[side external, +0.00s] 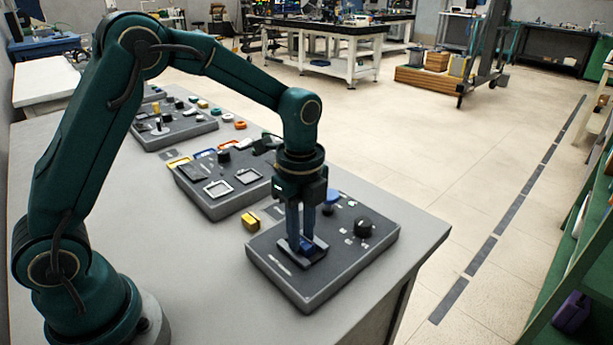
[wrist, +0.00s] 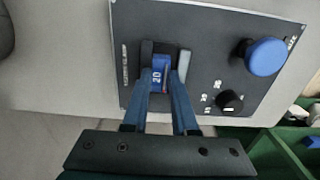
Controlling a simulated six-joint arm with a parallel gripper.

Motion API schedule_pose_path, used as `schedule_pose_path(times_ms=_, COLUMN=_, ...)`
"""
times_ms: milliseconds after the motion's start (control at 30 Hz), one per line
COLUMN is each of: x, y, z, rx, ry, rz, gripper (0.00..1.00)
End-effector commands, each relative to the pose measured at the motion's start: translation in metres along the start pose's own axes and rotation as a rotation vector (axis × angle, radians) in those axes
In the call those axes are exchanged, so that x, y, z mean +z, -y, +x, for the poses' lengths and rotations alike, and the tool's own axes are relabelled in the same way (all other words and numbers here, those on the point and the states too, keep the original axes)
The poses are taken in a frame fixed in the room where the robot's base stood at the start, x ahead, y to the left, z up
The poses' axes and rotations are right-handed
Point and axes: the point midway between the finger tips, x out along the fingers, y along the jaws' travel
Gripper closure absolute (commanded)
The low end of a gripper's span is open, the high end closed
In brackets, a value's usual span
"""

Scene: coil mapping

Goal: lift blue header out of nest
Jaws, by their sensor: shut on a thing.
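The blue header (wrist: 158,74), marked "20", sits in a dark nest (wrist: 147,50) on the nearest grey panel box. In the side external view the nest (side external: 313,257) is a dark frame near the box's front left, and the header is mostly hidden behind the fingers. My gripper (wrist: 162,88) points down with its two blue fingers shut on the header, one on each side. In the side external view my gripper (side external: 301,245) reaches down to the nest. I cannot tell whether the header is raised at all.
On the same box (side external: 281,279) stand a blue mushroom knob (wrist: 265,57) and a black rotary knob (wrist: 229,101), both right of the nest. A yellow block (side external: 251,220) lies on the table beside the box. More panel boxes stand farther back. The table's right edge is close.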

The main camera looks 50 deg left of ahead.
Motion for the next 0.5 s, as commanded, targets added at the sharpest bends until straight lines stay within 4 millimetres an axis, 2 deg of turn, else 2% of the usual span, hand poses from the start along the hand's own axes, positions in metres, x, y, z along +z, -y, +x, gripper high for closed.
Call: schedule_pose_path(times_ms=500, x=0.0, y=0.001, z=-0.024, rx=-0.003, ry=0.0, rz=0.0, gripper=1.0)
